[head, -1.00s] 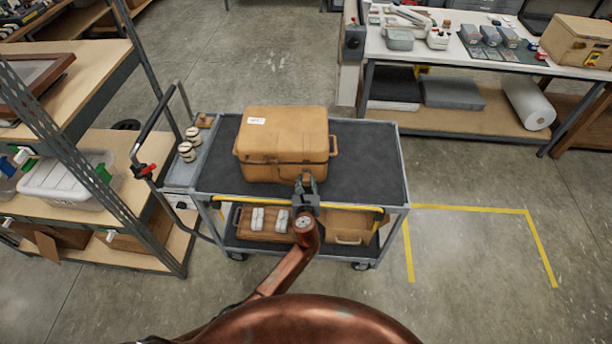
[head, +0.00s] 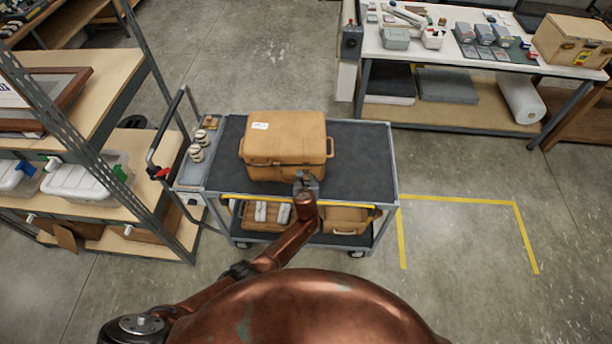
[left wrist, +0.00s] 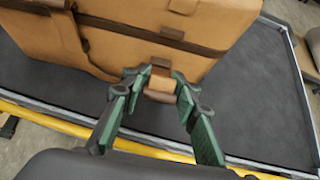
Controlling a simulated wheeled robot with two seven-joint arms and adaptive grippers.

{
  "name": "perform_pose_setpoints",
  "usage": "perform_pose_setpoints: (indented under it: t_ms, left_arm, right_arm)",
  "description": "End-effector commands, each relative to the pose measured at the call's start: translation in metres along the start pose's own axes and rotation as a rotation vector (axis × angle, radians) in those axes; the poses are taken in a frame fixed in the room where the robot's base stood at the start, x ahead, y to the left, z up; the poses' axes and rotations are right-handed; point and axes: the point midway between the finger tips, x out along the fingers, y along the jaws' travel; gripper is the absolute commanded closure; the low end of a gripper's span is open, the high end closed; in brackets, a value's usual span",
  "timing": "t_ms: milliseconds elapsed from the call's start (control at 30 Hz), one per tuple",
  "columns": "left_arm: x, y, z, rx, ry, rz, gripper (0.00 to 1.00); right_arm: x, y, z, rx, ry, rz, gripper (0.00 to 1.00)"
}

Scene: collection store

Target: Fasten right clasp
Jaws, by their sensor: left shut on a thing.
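A tan case (head: 285,140) with brown trim sits closed-looking on the cart's dark top mat, a white label on its lid. My left gripper (head: 306,182) is at the case's front, towards the right. In the left wrist view its green-padded fingers (left wrist: 160,92) are shut on the right clasp (left wrist: 160,84), a small tan and brown tab at the case's front face. The dark seam of the case runs just above the clasp. I cannot tell whether the clasp is fastened. My right gripper is not in view.
The grey cart (head: 392,165) has a free mat area right of the case, and boxes on its lower shelf. Shelving (head: 110,90) stands close at the left. A white worktable (head: 400,60) is at the back right. The taped floor area (head: 460,240) is empty.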

Motion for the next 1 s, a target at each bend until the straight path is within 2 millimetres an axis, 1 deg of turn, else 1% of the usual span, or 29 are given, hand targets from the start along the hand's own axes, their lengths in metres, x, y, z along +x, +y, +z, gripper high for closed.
perform_pose_setpoints:
  t_ms: [33, 133, 533, 567, 800, 1000]
  left_arm:
    - [-0.0006, 0.0005, 0.0026, 0.001, 0.003, 0.001, 1.0]
    - [0.0, 0.0008, 0.0017, 0.0, 0.009, 0.002, 1.0]
    - [0.0005, 0.0009, 0.0011, 0.0, 0.011, 0.002, 1.0]
    - [0.0005, 0.0009, 0.0011, 0.0, 0.011, 0.002, 0.72]
    - [0.0003, 0.0005, 0.0011, 0.0, 0.011, 0.001, 0.57]
    - [0.0002, 0.0002, 0.001, 0.0, 0.011, 0.0, 0.57]
  right_arm:
    - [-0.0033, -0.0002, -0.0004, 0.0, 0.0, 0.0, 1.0]
    - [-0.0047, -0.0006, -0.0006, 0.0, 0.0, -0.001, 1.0]
    - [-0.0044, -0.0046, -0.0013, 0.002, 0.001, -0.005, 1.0]
    - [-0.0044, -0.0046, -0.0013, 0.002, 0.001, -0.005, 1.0]
    - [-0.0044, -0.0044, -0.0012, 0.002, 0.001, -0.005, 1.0]
    - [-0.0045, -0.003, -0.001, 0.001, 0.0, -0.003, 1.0]
